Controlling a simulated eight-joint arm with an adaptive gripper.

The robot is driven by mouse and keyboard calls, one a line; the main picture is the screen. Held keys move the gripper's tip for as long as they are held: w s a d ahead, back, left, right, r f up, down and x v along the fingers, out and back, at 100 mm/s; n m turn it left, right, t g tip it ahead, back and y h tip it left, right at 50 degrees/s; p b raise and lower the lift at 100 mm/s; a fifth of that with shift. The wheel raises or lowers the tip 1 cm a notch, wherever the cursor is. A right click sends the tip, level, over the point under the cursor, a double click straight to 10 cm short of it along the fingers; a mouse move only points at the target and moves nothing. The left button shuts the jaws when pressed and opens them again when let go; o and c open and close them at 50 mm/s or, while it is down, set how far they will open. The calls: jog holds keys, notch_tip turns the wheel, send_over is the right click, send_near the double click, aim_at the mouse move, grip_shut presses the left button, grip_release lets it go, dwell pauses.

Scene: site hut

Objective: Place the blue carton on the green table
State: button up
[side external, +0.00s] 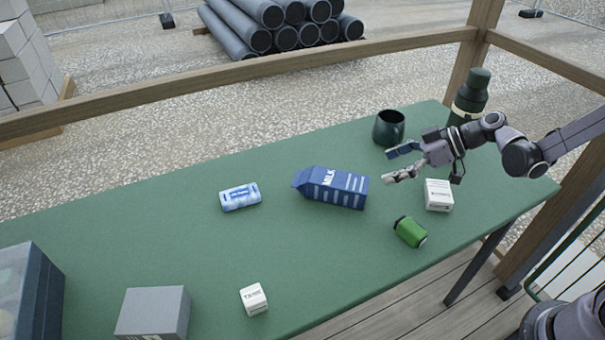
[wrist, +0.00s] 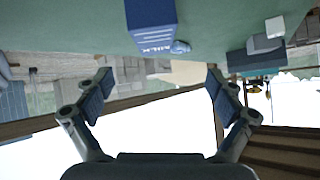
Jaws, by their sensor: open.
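The blue carton (side external: 331,188) is a milk carton lying on its side on the green table (side external: 180,240), near the middle. It also shows at the top of the wrist view (wrist: 150,22), upside down. My gripper (side external: 394,165) is open and empty to the right of the carton, above the table and apart from it. In the wrist view, my gripper (wrist: 158,82) has its two fingers wide apart with nothing between them.
Near my gripper are a dark green mug (side external: 389,128), a dark bottle (side external: 470,95), a white box (side external: 438,195) and a green can (side external: 410,232). A light blue pack (side external: 240,196), white cube (side external: 254,299), grey box (side external: 153,313) and dark bin (side external: 30,290) stand leftward. Free table lies between.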

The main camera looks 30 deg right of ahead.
jog(key=s+d+r+m+h, duration=0.1)
jog(key=s+r+m+h, duration=0.2)
jog(key=s, duration=0.4)
jog(key=s+d+r+m+h, duration=0.2)
jog(key=s+r+m+h, duration=0.2)
jog(key=s, duration=0.4)
jog(key=shift+d+r+m+t+h, duration=0.15)
jog(key=shift+r+m+t+h, duration=0.15)
jog(key=shift+m+h, duration=0.35)
jog(key=shift+s+d+r+h, duration=0.1)
jog(key=shift+s+d+h, duration=0.15)
jog(key=shift+s, duration=0.2)
jog(key=shift+c, duration=0.2)
jog(key=shift+w+m, duration=0.1)
jog(key=shift+m, duration=0.15)
